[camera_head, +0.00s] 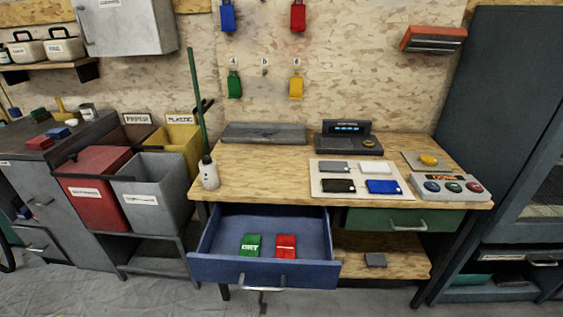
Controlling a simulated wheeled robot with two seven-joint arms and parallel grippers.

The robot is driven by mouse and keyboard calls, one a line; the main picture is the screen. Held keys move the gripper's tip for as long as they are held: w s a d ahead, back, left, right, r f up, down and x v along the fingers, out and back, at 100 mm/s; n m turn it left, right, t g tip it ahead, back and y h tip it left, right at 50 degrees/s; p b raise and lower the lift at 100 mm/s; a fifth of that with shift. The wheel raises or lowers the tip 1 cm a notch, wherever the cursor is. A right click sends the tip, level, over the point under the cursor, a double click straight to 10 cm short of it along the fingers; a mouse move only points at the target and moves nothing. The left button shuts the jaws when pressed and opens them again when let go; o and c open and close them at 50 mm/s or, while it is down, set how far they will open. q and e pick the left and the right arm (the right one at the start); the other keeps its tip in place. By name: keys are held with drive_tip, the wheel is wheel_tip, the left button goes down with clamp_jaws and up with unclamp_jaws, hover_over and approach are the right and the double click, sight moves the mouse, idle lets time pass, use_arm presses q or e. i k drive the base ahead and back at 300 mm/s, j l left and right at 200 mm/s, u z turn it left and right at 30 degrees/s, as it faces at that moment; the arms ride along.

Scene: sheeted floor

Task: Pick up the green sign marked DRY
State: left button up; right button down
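A small green sign (251,244) with white lettering lies in the open blue drawer (212,255) under the wooden workbench. Its lettering is too small to read surely but looks like a short word starting with D. A red sign (286,246) with white marking lies just to its right, a small gap between them. Neither of my grippers shows in the head view, and nothing covers the green sign.
The workbench (255,185) bears a white board (327,189) with several cards, a dark device (348,140) and a button box (449,189). A white bottle (208,173) stands at its left edge. Bins stand left. A green tag (234,85) hangs on the wall.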

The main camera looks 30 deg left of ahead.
sight(251, 244)
drive_tip(key=u, duration=1.25)
